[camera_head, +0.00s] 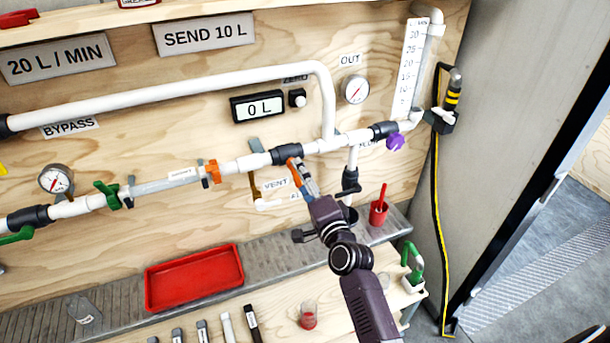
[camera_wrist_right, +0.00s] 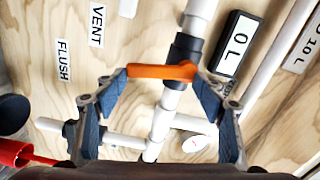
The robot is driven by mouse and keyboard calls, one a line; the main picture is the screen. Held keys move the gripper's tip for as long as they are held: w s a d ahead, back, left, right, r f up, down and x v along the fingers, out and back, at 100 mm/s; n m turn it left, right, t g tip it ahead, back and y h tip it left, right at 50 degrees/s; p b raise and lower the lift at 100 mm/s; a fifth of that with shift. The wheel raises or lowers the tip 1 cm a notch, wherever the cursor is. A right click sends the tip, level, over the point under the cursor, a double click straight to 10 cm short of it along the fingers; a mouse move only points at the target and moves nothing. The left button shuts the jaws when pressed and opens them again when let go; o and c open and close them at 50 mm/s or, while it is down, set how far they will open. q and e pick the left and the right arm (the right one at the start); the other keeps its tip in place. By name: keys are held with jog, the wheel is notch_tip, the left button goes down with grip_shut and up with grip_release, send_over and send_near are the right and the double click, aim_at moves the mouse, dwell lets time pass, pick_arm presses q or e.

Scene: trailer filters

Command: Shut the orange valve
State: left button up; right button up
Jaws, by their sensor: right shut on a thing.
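The orange valve handle (camera_head: 292,164) sits on a dark valve body (camera_head: 286,154) in the white pipe on the wooden panel. In the right wrist view, the orange handle (camera_wrist_right: 160,71) lies crosswise over the pipe and the dark valve body (camera_wrist_right: 185,47). My right gripper (camera_head: 303,183) reaches up to it from below. In the right wrist view, the blue-padded fingers of my right gripper (camera_wrist_right: 162,98) stand at either end of the handle, shut on it. The handle partly hides the valve body. My left gripper is in neither view.
An orange clamp-like part (camera_head: 212,171), a green valve (camera_head: 106,194) and a purple knob (camera_head: 395,142) sit along the same pipe. A display (camera_head: 258,106) reads 0 L. Below are a red tray (camera_head: 194,277) and a red cup (camera_head: 378,213).

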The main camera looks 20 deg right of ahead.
jog(key=shift+a+f+m, duration=0.1)
jog(key=shift+a+m, duration=0.25)
jog(key=shift+m, duration=0.85)
jog(key=shift+a, duration=0.1)
jog(key=o, duration=1.7)
jog(key=shift+s, duration=0.2)
jog(key=s, duration=1.1)
jog(key=shift+s+d, duration=0.25)
jog(key=shift+s, duration=0.1)
